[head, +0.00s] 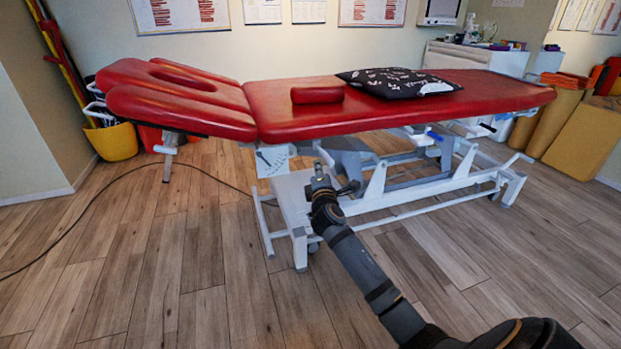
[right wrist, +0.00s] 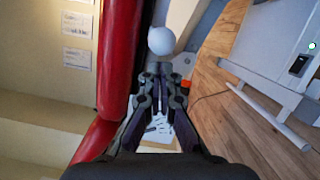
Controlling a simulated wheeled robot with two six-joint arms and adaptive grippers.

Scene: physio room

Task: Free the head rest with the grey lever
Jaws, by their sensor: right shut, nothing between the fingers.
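The red head rest (head: 180,95) is the left section of the treatment table and lies close to level with the main cushion. My right gripper (head: 319,168) is shut and empty, below the cushion's near edge and right of the white dotted bracket (head: 272,160). In the right wrist view, a light grey round knob (right wrist: 161,41) stands just beyond my closed fingertips (right wrist: 160,72); I cannot tell whether they touch. It may be the end of the grey lever; the lever's shaft is not clear. My left gripper is out of view.
A red bolster (head: 317,95) and a black patterned pillow (head: 398,83) lie on the table. The white frame (head: 380,185) stands close around my right gripper. A yellow bucket (head: 112,141) stands at the left wall. A dark cable crosses the floor, which is otherwise clear in front.

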